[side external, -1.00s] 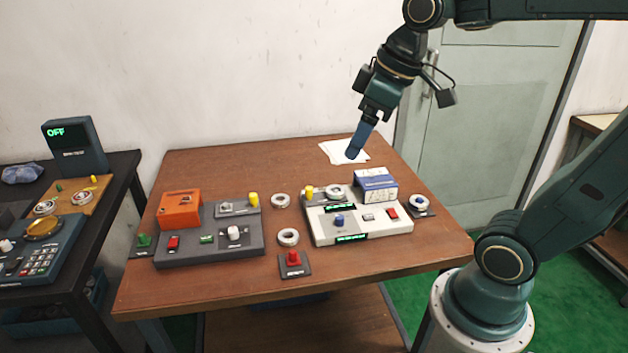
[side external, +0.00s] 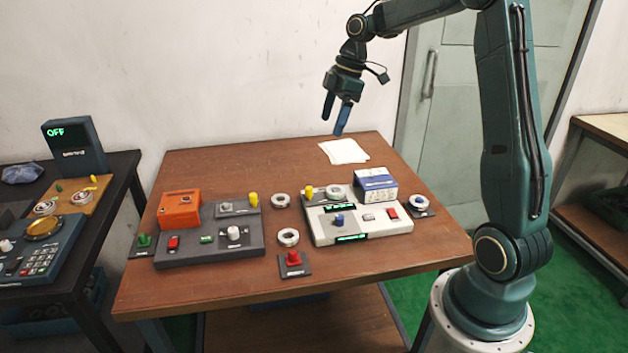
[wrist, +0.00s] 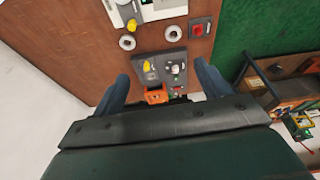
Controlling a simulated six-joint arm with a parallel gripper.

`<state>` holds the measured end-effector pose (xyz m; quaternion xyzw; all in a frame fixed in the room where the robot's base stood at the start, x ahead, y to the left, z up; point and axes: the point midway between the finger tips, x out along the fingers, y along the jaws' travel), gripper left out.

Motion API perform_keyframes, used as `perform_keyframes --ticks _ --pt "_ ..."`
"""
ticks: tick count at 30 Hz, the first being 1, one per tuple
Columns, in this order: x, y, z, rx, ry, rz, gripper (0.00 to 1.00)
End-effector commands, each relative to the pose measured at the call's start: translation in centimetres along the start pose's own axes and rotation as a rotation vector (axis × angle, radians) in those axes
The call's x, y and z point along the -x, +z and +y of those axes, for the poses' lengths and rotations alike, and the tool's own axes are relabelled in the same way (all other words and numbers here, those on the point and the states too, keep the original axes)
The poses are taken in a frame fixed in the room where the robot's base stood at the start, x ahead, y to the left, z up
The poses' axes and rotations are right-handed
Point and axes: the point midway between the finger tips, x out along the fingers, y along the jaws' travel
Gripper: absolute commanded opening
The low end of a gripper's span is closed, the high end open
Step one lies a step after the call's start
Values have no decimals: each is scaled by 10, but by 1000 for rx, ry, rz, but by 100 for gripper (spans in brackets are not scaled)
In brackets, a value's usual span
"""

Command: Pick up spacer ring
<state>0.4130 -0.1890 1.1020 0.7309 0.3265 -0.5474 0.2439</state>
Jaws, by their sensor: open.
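Two pale metal rings lie on the brown table between the two control panels. The farther ring (side external: 280,200) and the nearer ring (side external: 288,237) look alike, so I cannot tell which one is the spacer ring. Both show in the wrist view, one ring at the left (wrist: 127,42) and one at the right (wrist: 173,33). Another ring-shaped piece (side external: 336,191) sits on the white panel. My gripper (side external: 333,123) is open and empty, high above the back of the table, well apart from the rings. Its two fingers also show in the wrist view (wrist: 162,86).
A grey panel (side external: 190,249) with an orange box (side external: 180,209) stands left of the rings. A white panel (side external: 375,231) with a blue-white box (side external: 376,185) stands right. A red button (side external: 293,260) sits in front. White paper (side external: 343,151) lies at the back.

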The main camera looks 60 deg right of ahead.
Motion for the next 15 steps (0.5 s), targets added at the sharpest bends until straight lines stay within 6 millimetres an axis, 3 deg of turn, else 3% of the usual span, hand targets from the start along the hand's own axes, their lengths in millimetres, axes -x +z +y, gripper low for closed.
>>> perform_keyframes --ticks 6,15 --pt "-29 44 43 111 -53 28 76" --pt "-68 107 82 259 -100 81 76"
